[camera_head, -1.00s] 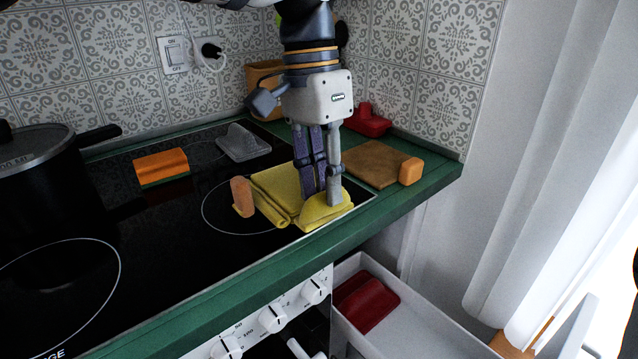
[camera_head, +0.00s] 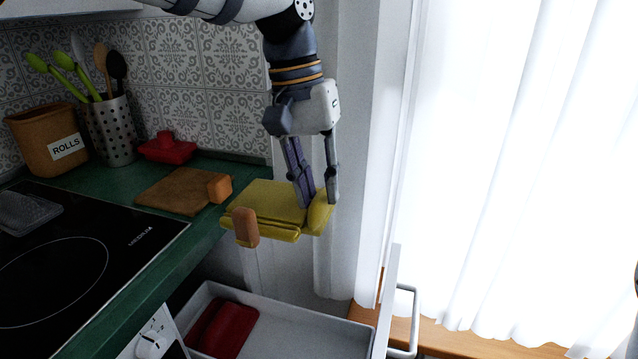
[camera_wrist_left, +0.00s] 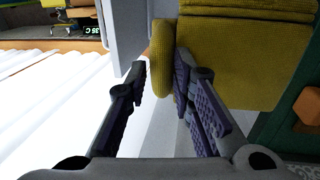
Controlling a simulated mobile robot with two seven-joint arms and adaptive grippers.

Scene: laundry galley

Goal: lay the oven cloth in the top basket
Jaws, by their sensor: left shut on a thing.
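The oven cloth (camera_head: 265,203) is yellow and folded, with a brown tab at its near left edge. My left gripper (camera_head: 318,204) points down and is shut on the cloth's right edge. It holds the cloth in the air, just past the right end of the counter. In the left wrist view the cloth (camera_wrist_left: 245,60) lies to the right, its rolled edge between the fingers. The top basket, a white pulled-out one (camera_head: 290,294), is below the cloth and holds a red item (camera_head: 222,329) at its left. Its right part looks bare.
A brown board (camera_head: 172,192) with an orange block (camera_head: 220,187) lies on the green counter. Behind are a red item (camera_head: 167,148), a utensil holder (camera_head: 110,132) and a rolls bin (camera_head: 47,140). The basket's front panel and handle (camera_head: 415,325) stand at right, near white curtains.

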